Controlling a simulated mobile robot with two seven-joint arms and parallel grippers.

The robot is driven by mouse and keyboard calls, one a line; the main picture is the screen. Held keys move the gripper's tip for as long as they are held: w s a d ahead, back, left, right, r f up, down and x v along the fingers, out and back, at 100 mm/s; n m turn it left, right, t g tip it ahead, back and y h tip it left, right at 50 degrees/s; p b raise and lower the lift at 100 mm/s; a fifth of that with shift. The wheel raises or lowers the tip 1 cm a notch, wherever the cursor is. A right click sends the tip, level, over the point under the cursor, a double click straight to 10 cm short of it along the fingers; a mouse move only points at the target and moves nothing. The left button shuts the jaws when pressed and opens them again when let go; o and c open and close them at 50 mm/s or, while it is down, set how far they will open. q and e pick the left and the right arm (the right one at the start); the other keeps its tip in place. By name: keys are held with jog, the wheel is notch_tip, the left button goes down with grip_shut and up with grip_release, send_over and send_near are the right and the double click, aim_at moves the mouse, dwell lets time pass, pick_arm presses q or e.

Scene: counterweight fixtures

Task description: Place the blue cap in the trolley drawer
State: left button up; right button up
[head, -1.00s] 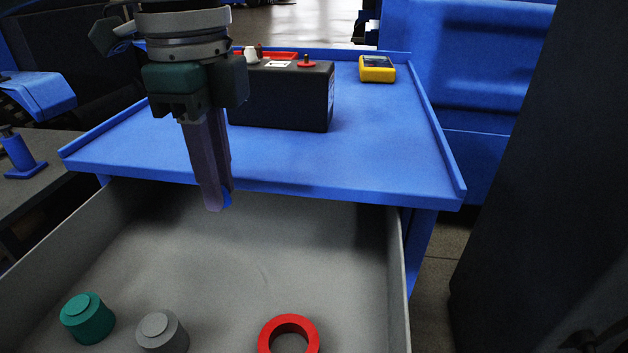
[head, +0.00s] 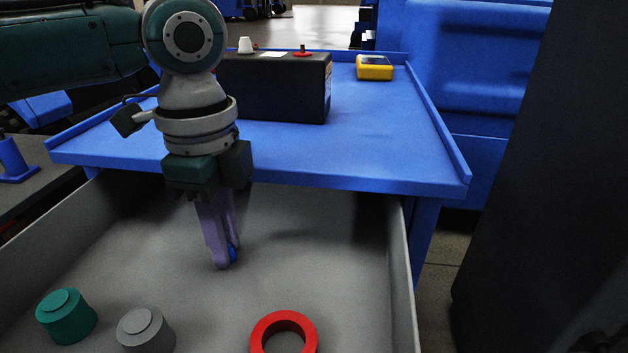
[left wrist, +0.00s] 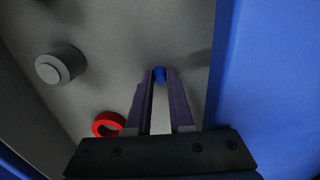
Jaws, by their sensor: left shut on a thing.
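My left gripper (head: 226,262) points down inside the open grey trolley drawer (head: 330,240). It is shut on the blue cap (head: 233,254), which shows as a small blue patch between the fingertips. In the left wrist view the blue cap (left wrist: 159,74) sits between the tips of the two purple-grey fingers. The fingers hide most of the cap in the head view. I cannot tell whether the cap touches the drawer floor. My right gripper is not in view.
The drawer holds a green stepped cylinder (head: 66,316), a grey one (head: 146,332) and a red ring (head: 284,334). The blue trolley top (head: 380,140) overhangs the drawer's back and bears a black battery (head: 285,90) and a yellow meter (head: 374,68). Drawer floor around the gripper is clear.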

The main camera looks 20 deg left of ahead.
pick_arm(q)
jog(key=o, duration=0.4)
notch_tip(320, 180, up, 12)
jog(key=p, duration=0.4)
jog(key=shift+r, duration=0.15)
